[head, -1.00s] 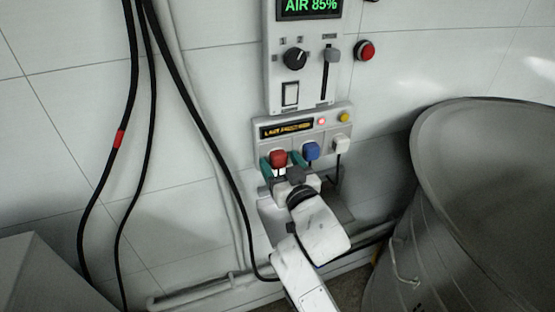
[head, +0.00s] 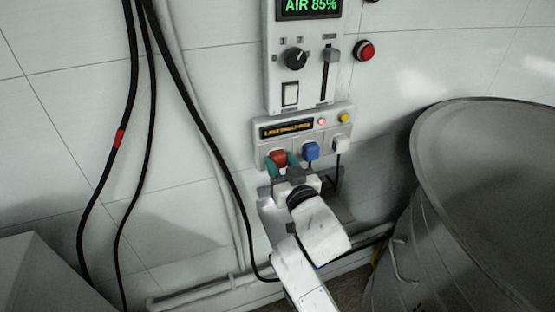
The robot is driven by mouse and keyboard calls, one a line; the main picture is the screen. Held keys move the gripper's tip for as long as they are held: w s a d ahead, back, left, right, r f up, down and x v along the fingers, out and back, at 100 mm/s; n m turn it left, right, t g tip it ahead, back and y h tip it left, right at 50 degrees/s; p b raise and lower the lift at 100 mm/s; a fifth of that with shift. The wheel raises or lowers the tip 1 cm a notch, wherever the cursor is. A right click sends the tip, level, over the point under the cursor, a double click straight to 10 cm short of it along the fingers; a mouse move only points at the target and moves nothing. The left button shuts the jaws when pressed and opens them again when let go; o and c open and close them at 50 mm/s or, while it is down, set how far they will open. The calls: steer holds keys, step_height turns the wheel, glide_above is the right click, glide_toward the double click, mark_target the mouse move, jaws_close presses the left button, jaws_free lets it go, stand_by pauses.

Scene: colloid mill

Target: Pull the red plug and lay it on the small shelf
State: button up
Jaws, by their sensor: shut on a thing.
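The red plug (head: 278,157) sits at the left socket of the socket panel (head: 316,134) on the wall. My gripper (head: 281,163) is shut on the red plug, with a teal finger on either side of it. I cannot tell whether the plug is still seated in its socket. The small shelf (head: 342,212) is a grey ledge below the panel. My arm hides much of it, and its right end shows beside my wrist.
A blue plug (head: 311,150) and a white plug (head: 340,145) sit close to the right. A control box (head: 301,60) with a knob and slider is above. Black cables (head: 190,100) hang at the left. A large metal drum (head: 470,200) stands at the right.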

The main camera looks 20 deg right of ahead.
jaws_close()
steer(key=shift+s, duration=0.1)
steer(key=shift+s+p, duration=0.75)
steer(key=shift+s, duration=2.1)
steer(key=s+f, duration=0.6)
steer(key=f, duration=0.6)
steer(key=s+f, duration=0.6)
steer(key=f, duration=0.7)
steer(key=shift+s, duration=0.35)
steer(key=shift+f, duration=0.1)
